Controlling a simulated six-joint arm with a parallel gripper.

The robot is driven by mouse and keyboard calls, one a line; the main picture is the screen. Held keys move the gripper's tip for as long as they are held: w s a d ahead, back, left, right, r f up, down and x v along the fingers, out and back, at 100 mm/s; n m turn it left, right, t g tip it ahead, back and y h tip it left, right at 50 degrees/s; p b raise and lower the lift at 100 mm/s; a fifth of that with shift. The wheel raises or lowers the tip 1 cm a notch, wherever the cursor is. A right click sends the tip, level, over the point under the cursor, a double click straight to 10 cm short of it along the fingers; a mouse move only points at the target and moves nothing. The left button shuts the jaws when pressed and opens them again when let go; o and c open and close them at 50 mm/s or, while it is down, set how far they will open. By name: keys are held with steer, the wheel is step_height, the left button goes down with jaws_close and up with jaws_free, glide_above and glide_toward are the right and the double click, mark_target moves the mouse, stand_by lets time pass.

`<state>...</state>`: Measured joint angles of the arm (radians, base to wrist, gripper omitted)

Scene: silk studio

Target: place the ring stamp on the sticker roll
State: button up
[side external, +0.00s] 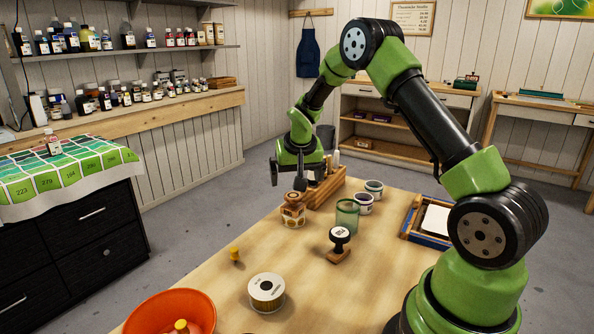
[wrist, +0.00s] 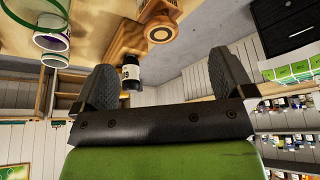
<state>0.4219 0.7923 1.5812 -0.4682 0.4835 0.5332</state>
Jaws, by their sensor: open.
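I cannot tell exactly how well the stamp is centred.
A black-knobbed stamp (side external: 340,240), a green glass (side external: 347,215) and two small tubs stand to the right. A wooden rack (side external: 325,190) is behind. A labelled spool (side external: 267,290), a yellow peg (side external: 234,254) and an orange bowl (side external: 160,313) are nearer.

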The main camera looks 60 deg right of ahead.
steer(key=s+a+r+n+t+y, duration=0.1)
steer(key=s+a+r, duration=0.2)
steer(key=a+r, duration=0.3)
steer(key=s+a+r+n+t, duration=0.1)
steer(key=s+a+r, duration=0.35)
steer(key=r, duration=0.35)
steer(key=s+a+r+n+t+y, duration=0.2)
steer(key=s+a+r+n+y, duration=0.1)
steer(key=s+a, duration=0.8)
steer(key=s+r+y, duration=0.1)
steer(key=s, duration=0.3)
steer(key=shift+s+a, duration=0.25)
